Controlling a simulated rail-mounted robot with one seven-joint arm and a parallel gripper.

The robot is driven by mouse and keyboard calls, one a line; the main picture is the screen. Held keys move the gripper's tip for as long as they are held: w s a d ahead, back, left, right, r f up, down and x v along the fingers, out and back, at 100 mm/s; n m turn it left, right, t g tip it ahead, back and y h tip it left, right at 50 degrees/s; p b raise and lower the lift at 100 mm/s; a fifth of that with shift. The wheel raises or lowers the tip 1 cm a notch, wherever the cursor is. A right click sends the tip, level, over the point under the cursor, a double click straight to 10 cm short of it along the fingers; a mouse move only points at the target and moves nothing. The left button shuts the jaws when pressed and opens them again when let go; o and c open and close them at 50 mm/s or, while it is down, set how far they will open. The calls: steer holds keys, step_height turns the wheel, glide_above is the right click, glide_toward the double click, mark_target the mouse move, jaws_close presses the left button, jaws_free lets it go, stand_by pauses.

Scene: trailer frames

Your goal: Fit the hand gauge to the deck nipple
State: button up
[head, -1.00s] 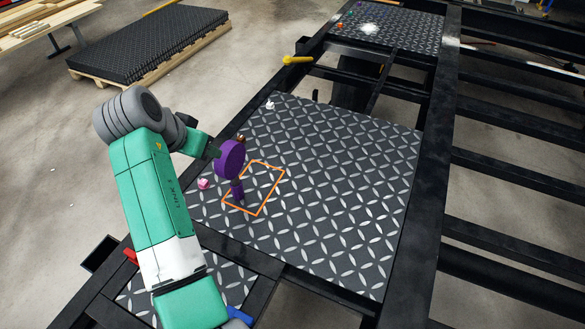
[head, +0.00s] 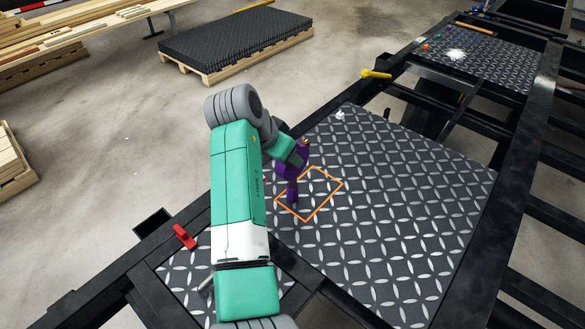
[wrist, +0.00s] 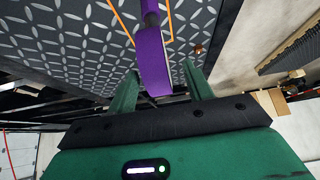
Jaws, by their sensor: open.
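The hand gauge (head: 292,191) is purple, with a round head and a narrower stem. It stands about upright on the patterned deck plate, its foot within an orange outline (head: 331,194). My gripper (head: 299,153) is at the gauge's head and hides part of it. In the wrist view, my gripper (wrist: 160,82) is open, with the purple gauge head (wrist: 152,60) between its two green fingers. I cannot tell whether the fingers touch it. I cannot make out the deck nipple; the gauge's foot is too small to tell if it sits on one.
A small copper-coloured piece (wrist: 198,50) lies beside the gauge. A small white piece (head: 340,115) is at the plate's far corner. A red clamp (head: 184,237) and a yellow one (head: 376,74) sit on the black frame. The plate's right side is clear.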

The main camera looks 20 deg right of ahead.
mark_target(292, 176)
steer(key=x, duration=0.1)
steer(key=b+x, duration=0.1)
steer(key=x, duration=0.2)
steer(key=shift+s+f+b, duration=0.25)
steer(key=shift+s+b, duration=0.05)
steer(key=shift+b, duration=0.1)
steer(key=shift+w+d+f, duration=0.2)
steer(key=shift+d+f, duration=0.05)
steer(key=shift+f, duration=0.1)
steer(key=shift+c, duration=0.4)
steer(key=c, duration=0.9)
